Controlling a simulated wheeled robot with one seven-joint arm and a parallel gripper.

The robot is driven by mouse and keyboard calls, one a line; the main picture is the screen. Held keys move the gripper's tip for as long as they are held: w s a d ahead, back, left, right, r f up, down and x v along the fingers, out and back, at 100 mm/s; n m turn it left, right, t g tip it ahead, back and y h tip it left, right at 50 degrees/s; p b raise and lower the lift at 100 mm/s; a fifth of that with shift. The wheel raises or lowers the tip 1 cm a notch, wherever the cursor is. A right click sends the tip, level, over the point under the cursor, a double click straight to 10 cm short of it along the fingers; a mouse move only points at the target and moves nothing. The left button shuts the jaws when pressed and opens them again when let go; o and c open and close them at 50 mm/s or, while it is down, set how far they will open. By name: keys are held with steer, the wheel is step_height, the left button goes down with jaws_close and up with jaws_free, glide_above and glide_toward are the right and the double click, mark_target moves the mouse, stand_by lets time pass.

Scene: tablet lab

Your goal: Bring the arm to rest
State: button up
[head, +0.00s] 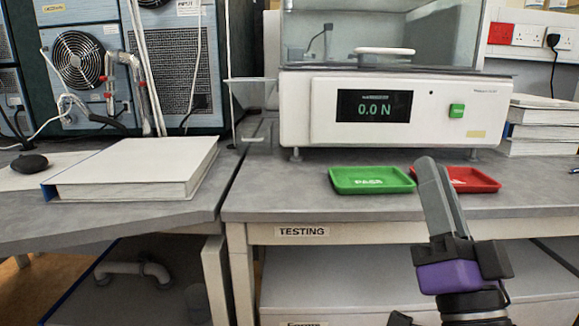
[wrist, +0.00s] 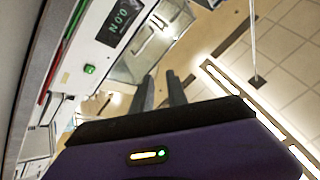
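My gripper (head: 430,165) is raised in front of the testing bench at the right, its dark fingers pointing up and its purple body below. In the head view it covers part of the red tray (head: 472,180). In the wrist view my gripper (wrist: 160,78) shows two fingers with a gap between them and nothing held. The green tray (head: 372,181), marked PASS, lies left of the fingers on the bench and looks empty.
The tester (head: 330,125) reads 0.0 N and has a green button (head: 456,110). A white binder (head: 140,165) lies on the left bench (head: 100,218). Books (head: 543,130) are stacked at right. The testing bench's front edge (head: 380,232) is close to my arm.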

steer(key=s+f+n+g+y, duration=0.15)
steer(key=s+f+n, duration=0.4)
steer(key=f, duration=0.75)
steer(key=s+d+f+n+g+h, duration=0.1)
steer(key=s+f+g, duration=0.4)
steer(key=s+f, duration=0.85)
steer(key=s+d+f+g+h, duration=0.15)
steer(key=s+f+g, duration=0.35)
steer(key=s+f, duration=0.85)
step_height(320, 180, up, 31)
steer(key=s+p, duration=0.1)
steer(key=p, duration=2.6)
steer(key=shift+s+a+f+p, duration=0.15)
steer(key=shift+s+a+p, duration=0.1)
steer(key=shift+s+p, duration=0.15)
